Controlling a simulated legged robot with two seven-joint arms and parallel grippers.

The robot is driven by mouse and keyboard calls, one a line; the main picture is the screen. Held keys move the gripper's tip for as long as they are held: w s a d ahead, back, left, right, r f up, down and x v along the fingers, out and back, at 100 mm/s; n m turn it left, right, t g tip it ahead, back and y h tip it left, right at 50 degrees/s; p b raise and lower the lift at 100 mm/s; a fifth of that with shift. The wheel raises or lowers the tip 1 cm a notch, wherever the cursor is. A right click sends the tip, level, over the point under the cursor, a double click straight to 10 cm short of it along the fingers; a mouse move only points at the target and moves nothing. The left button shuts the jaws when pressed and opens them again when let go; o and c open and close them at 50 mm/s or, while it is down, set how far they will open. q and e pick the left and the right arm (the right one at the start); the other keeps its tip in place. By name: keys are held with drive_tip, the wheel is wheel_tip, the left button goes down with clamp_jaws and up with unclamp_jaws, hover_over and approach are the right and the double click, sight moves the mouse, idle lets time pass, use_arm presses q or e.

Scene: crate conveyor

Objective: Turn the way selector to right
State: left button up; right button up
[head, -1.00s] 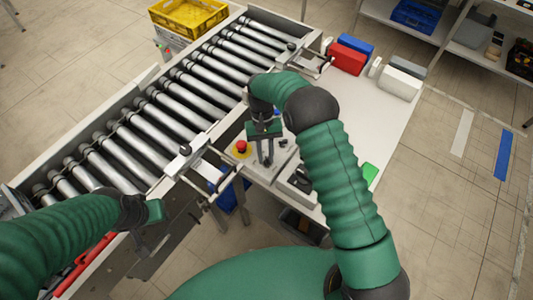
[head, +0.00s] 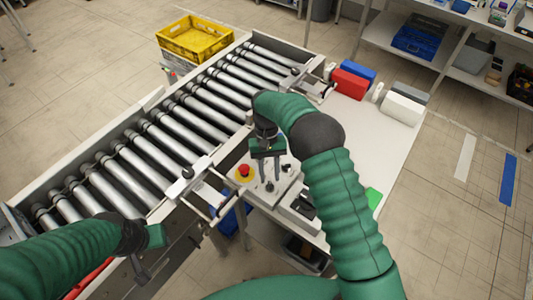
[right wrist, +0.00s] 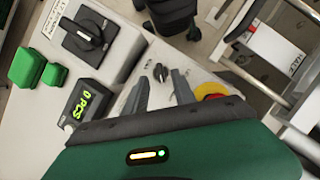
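My right gripper (head: 269,180) points down over the grey control panel (head: 253,187), its two fingers apart. In the right wrist view a small black knob (right wrist: 160,72) shows between and beyond the fingertips (right wrist: 160,82), with no contact visible. A larger black rotary switch (right wrist: 85,38) sits on a grey box at the upper left. No readable label tells which of them is the way selector. My left gripper (head: 142,250) is at the lower left beside the conveyor; its fingers are too unclear to judge.
A red stop button (head: 244,170) on a yellow base is close beside the right gripper. A counter (right wrist: 88,103) reads 0 PCS.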

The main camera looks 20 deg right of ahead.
drive_tip(key=v, duration=1.4)
drive_tip(key=shift+r, duration=0.3)
drive_tip(key=shift+a, duration=0.1)
drive_tip(key=shift+f, duration=0.1)
drive_tip(key=s+d+f+t+b, duration=0.1)
drive_tip(key=s+f+t, duration=0.1)
drive_tip(key=s, duration=0.5)
drive_tip(key=s+d+f+n+t+b, duration=0.1)
drive_tip(key=s+f, duration=0.3)
drive_tip(key=s, duration=0.4)
drive_tip(key=s+d+f+t+b, duration=0.2)
drive_tip(key=s+f+t, duration=0.1)
drive_tip(key=s, duration=0.4)
drive_tip(key=shift+s+d+t, duration=0.35)
drive_tip(key=shift+t, duration=0.25)
